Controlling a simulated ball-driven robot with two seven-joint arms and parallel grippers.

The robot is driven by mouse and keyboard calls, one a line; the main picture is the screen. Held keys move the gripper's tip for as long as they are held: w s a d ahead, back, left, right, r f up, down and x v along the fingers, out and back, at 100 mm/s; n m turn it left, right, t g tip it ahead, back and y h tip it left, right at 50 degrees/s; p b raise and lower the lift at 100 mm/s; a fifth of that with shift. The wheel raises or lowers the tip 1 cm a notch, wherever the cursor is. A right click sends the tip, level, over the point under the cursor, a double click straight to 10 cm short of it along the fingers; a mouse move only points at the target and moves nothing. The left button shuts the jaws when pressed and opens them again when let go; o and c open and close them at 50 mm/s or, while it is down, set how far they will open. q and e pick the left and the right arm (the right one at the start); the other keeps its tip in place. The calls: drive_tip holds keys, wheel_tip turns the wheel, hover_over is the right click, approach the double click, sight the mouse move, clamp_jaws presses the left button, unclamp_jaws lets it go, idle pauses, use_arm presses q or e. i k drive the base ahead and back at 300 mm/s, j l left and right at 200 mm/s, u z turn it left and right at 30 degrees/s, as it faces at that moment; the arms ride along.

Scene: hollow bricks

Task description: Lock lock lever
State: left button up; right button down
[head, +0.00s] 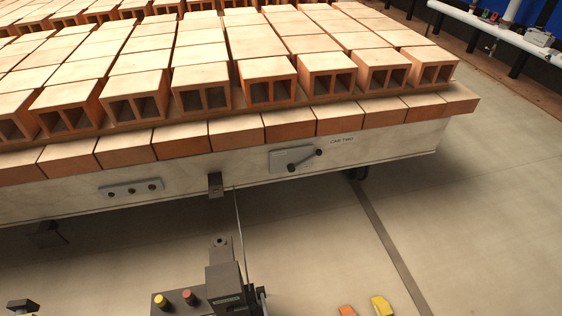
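The lever (305,160) is a short dark handle on a pale plate (277,159) on the side of the brick car (400,146), left of and below the "CAR TWO" label. It slants up to the right, from a dark round end at lower left to a dark knob at upper right. Nothing touches it. I cannot tell from this view whether it is locked. Neither of my grippers can be made out in the head view.
Hollow bricks (270,80) fill the car's top in rows. A dark post (226,275) and a box with yellow and red buttons (175,301) stand in front. Small yellow (381,306) and orange (347,311) pieces show at the bottom edge. Floor at right is clear.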

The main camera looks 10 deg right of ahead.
sight(290, 167)
drive_tip(key=z, duration=1.95)
drive_tip(key=i+l+z, duration=0.1)
drive_tip(key=l, duration=0.3)
drive_tip(key=i+l+z, duration=0.1)
drive_tip(key=l, duration=0.25)
drive_tip(key=i+l+z, duration=0.15)
drive_tip(key=i+l, duration=0.5)
drive_tip(key=i+l+z, duration=0.2)
drive_tip(key=i+l, duration=0.35)
drive_tip(key=i, duration=0.2)
drive_tip(key=i+u, duration=0.45)
drive_tip(key=i+l+u, duration=0.15)
drive_tip(key=i+u, duration=0.3)
drive_tip(key=i, duration=0.15)
drive_tip(key=i+j+u, duration=0.2)
drive_tip(key=u, duration=0.25)
drive_tip(key=i+j+u, duration=0.1)
drive_tip(key=i+u, duration=0.55)
drive_tip(key=u, duration=0.25)
drive_tip(key=i+u, duration=0.3)
drive_tip(key=u, duration=0.15)
drive_tip(key=i+l+u, duration=0.15)
drive_tip(key=u, duration=0.35)
drive_tip(key=i+j+u, duration=0.1)
drive_tip(key=i+u, duration=0.25)
drive_tip(key=i, duration=0.15)
drive_tip(key=i+u, duration=0.35)
drive_tip(key=i, duration=0.4)
